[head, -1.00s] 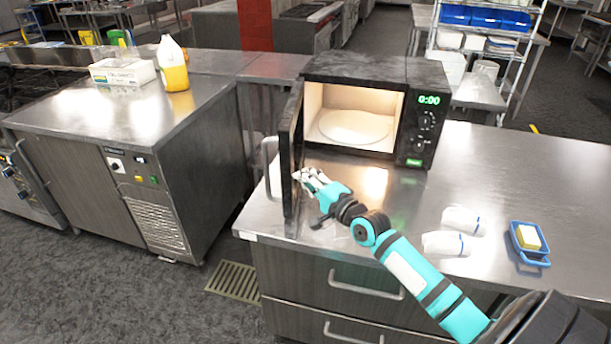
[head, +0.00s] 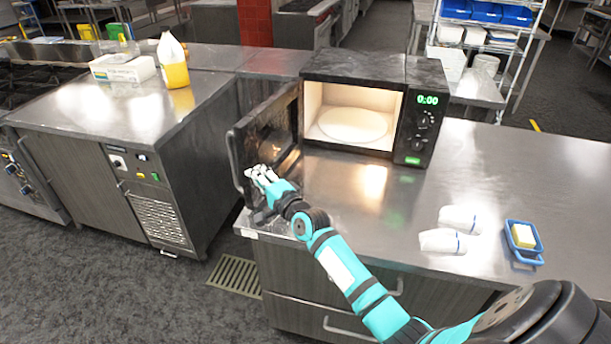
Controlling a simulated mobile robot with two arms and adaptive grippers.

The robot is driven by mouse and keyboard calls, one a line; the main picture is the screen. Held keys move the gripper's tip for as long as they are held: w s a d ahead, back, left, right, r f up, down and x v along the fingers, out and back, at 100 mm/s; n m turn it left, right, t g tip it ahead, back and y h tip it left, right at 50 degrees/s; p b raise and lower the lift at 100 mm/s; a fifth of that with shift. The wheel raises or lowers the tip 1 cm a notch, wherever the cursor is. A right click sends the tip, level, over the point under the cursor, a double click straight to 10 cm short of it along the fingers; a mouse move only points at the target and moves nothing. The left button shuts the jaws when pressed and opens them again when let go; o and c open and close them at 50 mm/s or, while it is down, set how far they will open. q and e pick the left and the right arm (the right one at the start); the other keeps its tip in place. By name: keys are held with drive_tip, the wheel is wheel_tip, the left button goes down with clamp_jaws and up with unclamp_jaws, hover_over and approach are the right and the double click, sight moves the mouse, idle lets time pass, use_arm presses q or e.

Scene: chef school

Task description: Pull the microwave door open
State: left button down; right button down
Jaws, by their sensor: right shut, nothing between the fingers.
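The black microwave (head: 365,68) stands on the steel counter, its lit cavity and round turntable plate (head: 352,124) in plain view. Its door (head: 268,128) is swung wide open to the left, hinged at the left side of the cavity. The door handle (head: 236,165) is on the door's far left edge. My right gripper (head: 257,176) is shut and empty, at the inner face of the door near its free edge. It looks to be touching or very close to the door; I cannot tell which. My left gripper is not in view.
Rolled white towels (head: 449,229) and a blue dish with a yellow block (head: 524,241) lie on the counter at the right. A separate steel cabinet (head: 110,118) stands at the left across a gap, carrying a yellow-filled jug (head: 173,66). The counter's middle is clear.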

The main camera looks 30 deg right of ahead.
drive_tip(key=w+a, duration=0.1)
drive_tip(key=w, duration=0.1)
drive_tip(key=w+a, duration=0.1)
drive_tip(key=w, duration=0.1)
drive_tip(key=w+a+b, duration=0.1)
drive_tip(key=a, duration=0.1)
drive_tip(key=shift+w, duration=0.4)
drive_tip(key=shift+s+f, duration=0.1)
